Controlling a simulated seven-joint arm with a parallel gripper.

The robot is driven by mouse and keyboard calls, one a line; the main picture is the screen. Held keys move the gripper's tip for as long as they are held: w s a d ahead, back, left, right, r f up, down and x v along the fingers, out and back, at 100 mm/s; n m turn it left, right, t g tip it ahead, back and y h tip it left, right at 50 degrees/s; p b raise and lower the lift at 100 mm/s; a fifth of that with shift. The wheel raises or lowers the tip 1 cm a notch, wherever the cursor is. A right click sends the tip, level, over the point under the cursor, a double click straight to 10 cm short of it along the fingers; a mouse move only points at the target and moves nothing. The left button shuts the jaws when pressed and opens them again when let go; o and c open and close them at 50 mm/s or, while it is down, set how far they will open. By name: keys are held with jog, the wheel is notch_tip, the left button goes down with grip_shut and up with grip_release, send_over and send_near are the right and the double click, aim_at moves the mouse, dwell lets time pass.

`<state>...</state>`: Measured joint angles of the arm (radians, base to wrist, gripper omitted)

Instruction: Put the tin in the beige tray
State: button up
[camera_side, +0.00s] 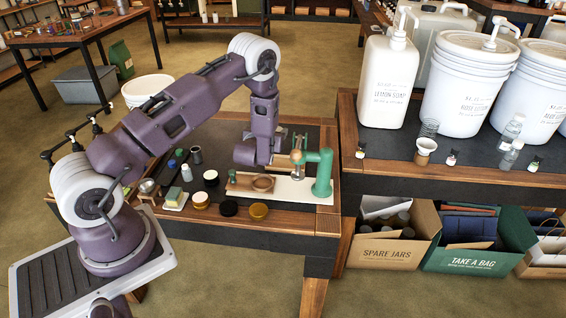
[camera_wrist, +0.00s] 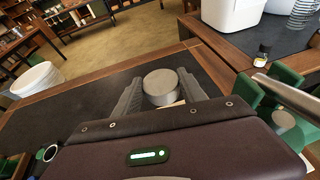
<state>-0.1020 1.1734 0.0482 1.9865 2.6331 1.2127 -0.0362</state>
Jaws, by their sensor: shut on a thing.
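My gripper (camera_wrist: 160,92) is shut on a round grey metal tin (camera_wrist: 162,86), with one dark finger on each side of it. In the side view my purple gripper is over the work table, just left of a green stand (camera_side: 322,172), and the tin is not clearly made out there. A tan tray-like piece with a round recess (camera_side: 238,184) lies below my gripper, beside the stand's pale base (camera_side: 300,193). It is the closest match to the beige tray, but I cannot be sure. The tin is held apart from it, above the table.
Several small jars and lids, including a black lid (camera_side: 229,208) and an amber lid (camera_side: 259,211), stand near the table's front edge. A sponge (camera_side: 174,197) lies to their left. Large white pump containers (camera_side: 388,82) stand on the right-hand table. A white bucket (camera_side: 147,87) is behind my arm.

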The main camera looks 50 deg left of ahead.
aim_at(276, 166)
jog(key=shift+h, duration=0.3)
jog(key=f, duration=0.7)
jog(key=w+f, duration=0.1)
jog(key=f, duration=0.3)
jog(key=shift+a, duration=0.3)
jog(key=shift+f, duration=0.2)
jog(key=o, duration=1.4)
